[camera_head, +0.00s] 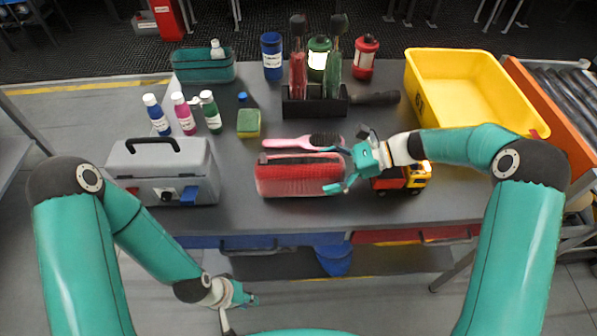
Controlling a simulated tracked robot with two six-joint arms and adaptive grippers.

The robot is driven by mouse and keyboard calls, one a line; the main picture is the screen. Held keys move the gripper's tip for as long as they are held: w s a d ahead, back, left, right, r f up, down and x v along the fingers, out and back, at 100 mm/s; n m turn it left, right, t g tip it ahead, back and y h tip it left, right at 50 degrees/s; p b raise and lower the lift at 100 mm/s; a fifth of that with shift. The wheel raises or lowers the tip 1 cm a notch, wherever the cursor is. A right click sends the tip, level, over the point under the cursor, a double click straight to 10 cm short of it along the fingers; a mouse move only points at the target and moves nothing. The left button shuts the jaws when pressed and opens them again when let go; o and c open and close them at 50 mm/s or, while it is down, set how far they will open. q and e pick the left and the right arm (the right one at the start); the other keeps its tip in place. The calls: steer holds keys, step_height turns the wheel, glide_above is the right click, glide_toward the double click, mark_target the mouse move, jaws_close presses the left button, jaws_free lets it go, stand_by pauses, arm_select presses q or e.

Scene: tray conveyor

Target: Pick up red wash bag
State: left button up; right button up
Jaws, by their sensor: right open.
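The red wash bag (290,177) lies lengthwise near the front edge of the table, with a paler top edge. A pink hairbrush (290,143) with dark bristles lies just behind it. My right gripper (337,168) is open at the right end of the bag. Its fingers spread toward the front and back of that end, and I cannot tell whether they touch it. My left gripper (242,312) is low in front of the table, away from the bag. Its fingers look spread and hold nothing.
A grey toolbox (165,168) stands left of the bag, and a toy truck (402,180) sits close on the right. Behind are a sponge (248,124), several bottles (184,113), a black rack (313,104) and a yellow bin (465,88). A conveyor is far right.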

steer(key=shift+a+f, duration=0.15)
steer(key=shift+a, duration=0.15)
steer(key=c, duration=1.4)
steer(key=shift+o, duration=0.2)
step_height(320, 180, up, 19)
steer(key=shift+r+b, duration=0.2)
steer(key=shift+b, duration=0.55)
steer(key=shift+r, duration=0.4)
steer(key=shift+d+p, duration=0.1)
steer(key=shift+p, duration=0.3)
